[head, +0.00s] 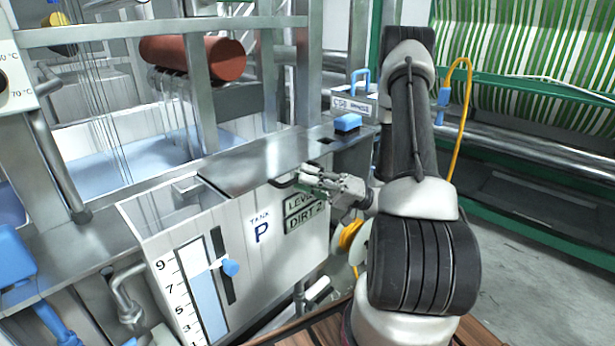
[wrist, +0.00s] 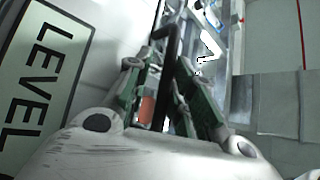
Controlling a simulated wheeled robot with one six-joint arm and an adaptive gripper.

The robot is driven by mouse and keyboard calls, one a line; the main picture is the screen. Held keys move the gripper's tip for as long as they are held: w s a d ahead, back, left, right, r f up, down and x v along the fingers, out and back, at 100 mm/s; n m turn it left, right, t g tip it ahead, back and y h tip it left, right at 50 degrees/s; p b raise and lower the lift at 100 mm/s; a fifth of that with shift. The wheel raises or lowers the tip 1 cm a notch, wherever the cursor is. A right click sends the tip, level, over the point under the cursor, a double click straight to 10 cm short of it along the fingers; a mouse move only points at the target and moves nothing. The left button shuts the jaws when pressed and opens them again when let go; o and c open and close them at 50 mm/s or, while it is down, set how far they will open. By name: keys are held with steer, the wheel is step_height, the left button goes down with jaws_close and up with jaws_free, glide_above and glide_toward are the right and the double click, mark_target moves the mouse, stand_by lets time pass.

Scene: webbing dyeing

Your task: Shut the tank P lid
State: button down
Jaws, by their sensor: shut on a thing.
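Tank P (head: 290,240) is a pale box with a blue "P" and a "LEVEL / DIRT 2" plate on its front. Its lid (head: 250,162) is a flat grey metal plate lying over the right part of the top. The left part of the tank's top is open, and its inner walls show. A dark handle (head: 282,183) sits at the lid's front edge; it also shows as a black bar in the wrist view (wrist: 168,45). My gripper (head: 306,180) is shut on this handle, its green-padded fingers (wrist: 163,85) on either side of it.
A blue block (head: 347,123) sits on the frame behind the lid. A dark red roller (head: 195,57) hangs above the bath. Green-framed machinery (head: 530,165) stands right.

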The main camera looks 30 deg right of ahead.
steer(key=shift+w+f+h, duration=0.1)
steer(key=shift+f+h, duration=0.2)
steer(key=shift+f, duration=0.05)
steer(key=c, duration=1.8)
jaws_free()
steer(key=shift+o, duration=0.2)
